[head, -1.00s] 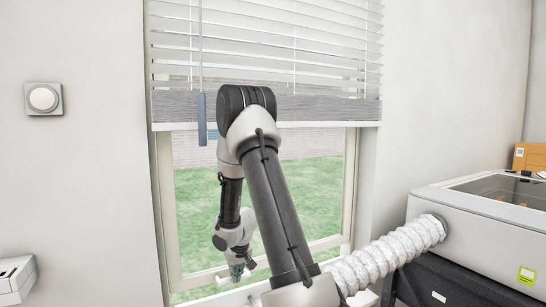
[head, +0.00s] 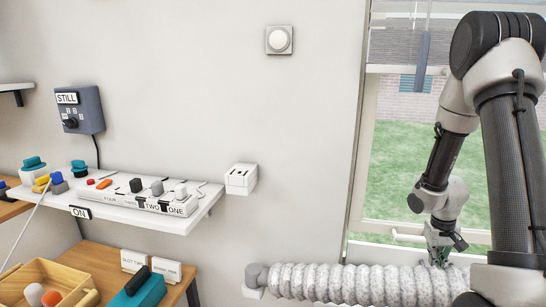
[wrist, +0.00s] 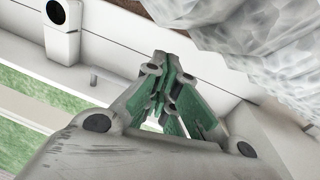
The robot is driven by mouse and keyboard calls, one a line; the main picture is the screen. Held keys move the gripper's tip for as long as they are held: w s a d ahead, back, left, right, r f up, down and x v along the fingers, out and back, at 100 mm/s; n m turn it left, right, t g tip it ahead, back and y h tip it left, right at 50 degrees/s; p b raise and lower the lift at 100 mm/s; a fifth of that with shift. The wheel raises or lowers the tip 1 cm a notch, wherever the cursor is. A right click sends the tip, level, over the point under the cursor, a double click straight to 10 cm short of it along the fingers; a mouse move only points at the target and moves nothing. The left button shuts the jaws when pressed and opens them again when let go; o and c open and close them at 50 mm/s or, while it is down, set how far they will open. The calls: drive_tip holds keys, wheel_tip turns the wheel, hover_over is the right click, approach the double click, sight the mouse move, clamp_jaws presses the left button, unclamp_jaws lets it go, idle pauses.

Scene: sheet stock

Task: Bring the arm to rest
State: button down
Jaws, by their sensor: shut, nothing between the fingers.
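My arm stands folded at the right of the head view, in front of the window, with its elbow high and its forearm hanging down. My gripper (head: 440,252) points down near the window sill, just above the far end of the ribbed hose. In the wrist view my gripper (wrist: 163,95) shows its green-padded fingers drawn together, with nothing held between them. The silvery hose (wrist: 235,35) lies close by at the upper right of the wrist view. The exact gap between gripper and hose is unclear.
The ribbed hose (head: 340,282) runs along the bottom from a wall fitting. A white shelf (head: 185,222) carries a power strip (head: 150,203) and several coloured objects.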

drive_tip(key=s+a+r+t, duration=0.1)
drive_tip(key=s+a+r, duration=0.3)
drive_tip(key=r, duration=0.6)
drive_tip(key=s+a+r+n+t+y, duration=0.1)
drive_tip(key=s+a+r+t, duration=0.1)
drive_tip(key=s+a+r, duration=0.3)
drive_tip(key=s+a+r+n+t, duration=0.1)
drive_tip(key=s+a+r, duration=0.4)
drive_tip(key=s+r, duration=0.5)
wheel_tip(320, 180, up, 6)
drive_tip(key=shift+f+y, duration=0.2)
drive_tip(key=shift+y, duration=0.1)
drive_tip(key=c, duration=2.2)
unclamp_jaws()
drive_tip(key=shift+a, duration=0.1)
